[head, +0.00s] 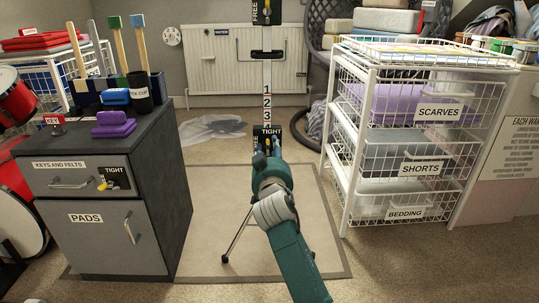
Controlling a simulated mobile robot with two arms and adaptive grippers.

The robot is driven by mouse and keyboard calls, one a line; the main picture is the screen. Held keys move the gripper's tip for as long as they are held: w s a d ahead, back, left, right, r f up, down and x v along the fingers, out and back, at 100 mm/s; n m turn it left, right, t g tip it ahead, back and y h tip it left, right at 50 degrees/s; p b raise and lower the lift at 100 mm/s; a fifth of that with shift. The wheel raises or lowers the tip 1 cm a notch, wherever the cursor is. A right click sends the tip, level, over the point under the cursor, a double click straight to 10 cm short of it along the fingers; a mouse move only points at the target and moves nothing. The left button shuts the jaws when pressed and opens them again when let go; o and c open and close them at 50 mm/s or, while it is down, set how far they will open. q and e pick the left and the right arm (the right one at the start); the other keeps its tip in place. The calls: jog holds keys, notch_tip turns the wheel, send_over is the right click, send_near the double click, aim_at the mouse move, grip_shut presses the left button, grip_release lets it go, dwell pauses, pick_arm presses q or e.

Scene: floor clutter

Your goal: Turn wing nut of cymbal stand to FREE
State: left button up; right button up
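The cymbal stand (267,75) rises upright at the middle of the head view, with a number strip on its pole and a thin leg on the mat. A dark plate marked TIGHT (267,132) sits low on the pole. A higher plate marked FREE (267,12) is cut by the top edge. My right gripper (267,148) is at the lower plate, its arm reaching up from the bottom. It covers most of the area below the word TIGHT, so the wing nut and its contact with the fingers cannot be made out. My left gripper is not in view.
A dark cabinet (150,200) with a TIGHT plate and yellow knob (104,184) on its drawer stands at left. A white wire basket rack (347,185) stands close at right. The beige mat (205,225) between them is mostly clear.

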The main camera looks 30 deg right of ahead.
jog(key=shift+w+d, duration=0.2)
jog(key=shift+w, duration=0.1)
grip_shut()
jog(key=shift+r, duration=0.1)
